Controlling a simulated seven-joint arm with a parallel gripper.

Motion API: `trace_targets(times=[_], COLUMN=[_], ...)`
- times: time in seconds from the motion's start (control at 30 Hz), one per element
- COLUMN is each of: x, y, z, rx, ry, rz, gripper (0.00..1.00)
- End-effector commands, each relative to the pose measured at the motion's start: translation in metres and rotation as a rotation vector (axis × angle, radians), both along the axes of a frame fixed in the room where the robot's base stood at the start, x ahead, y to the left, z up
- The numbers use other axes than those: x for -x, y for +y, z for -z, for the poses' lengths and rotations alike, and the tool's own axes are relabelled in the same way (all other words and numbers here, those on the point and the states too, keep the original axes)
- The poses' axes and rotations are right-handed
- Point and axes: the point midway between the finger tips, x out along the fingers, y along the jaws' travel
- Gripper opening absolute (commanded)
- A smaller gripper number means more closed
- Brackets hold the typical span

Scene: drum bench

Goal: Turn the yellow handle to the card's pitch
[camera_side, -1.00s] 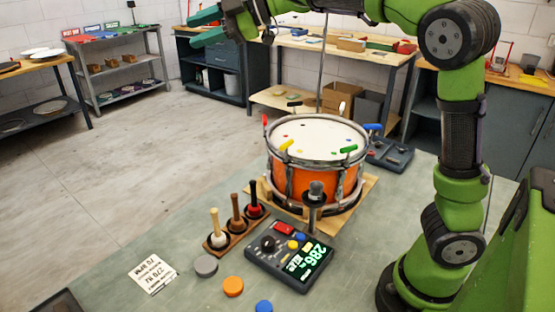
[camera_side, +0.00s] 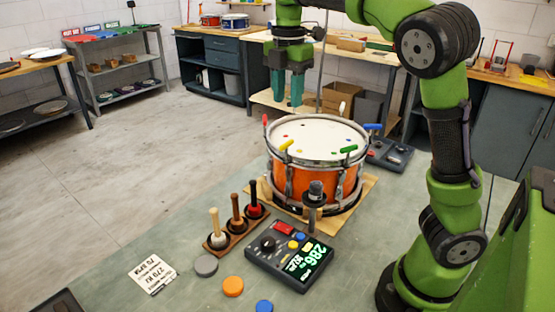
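The yellow handle (camera_side: 286,145) is on the near-left rim of the orange drum (camera_side: 312,181), which has a white head. My gripper (camera_side: 288,105) points down above the drum's far-left side, with a visible gap between its teal fingers. It is empty and apart from the yellow handle. The white card (camera_side: 153,273) lies on the bench at lower left; its small print seems to read 270 Hz and 70 BPM. The dark meter box (camera_side: 290,257) in front of the drum has a green display that seems to read 286.
Red (camera_side: 265,119), green (camera_side: 349,149), blue (camera_side: 373,126) and white (camera_side: 342,107) handles stand around the rim. A microphone-like post (camera_side: 315,200) stands close in front. A wooden rack (camera_side: 236,232) holds mallets. Grey, orange (camera_side: 233,286) and blue discs lie in front.

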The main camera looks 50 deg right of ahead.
Motion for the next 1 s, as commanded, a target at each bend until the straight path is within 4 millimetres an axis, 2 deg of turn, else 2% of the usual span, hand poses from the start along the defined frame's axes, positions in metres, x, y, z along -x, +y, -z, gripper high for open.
trace_targets(times=[0.1, 0.3, 0.5, 0.7, 0.97, 1.0], x=[0.001, 0.001, 0.000, 0.000, 0.000, 0.000], y=[0.001, 0.000, 0.000, 0.000, 0.000, 0.000], z=[0.027, 0.070, 0.100, 0.113, 0.114, 0.114], rx=[-0.002, -0.001, 0.000, 0.000, 0.000, 0.000], ry=[0.004, 0.003, 0.001, -0.002, -0.002, -0.002], rz=[0.000, 0.000, -0.001, -0.001, -0.001, -0.001], gripper=[0.38, 0.38, 0.38, 0.38, 0.38, 0.34])
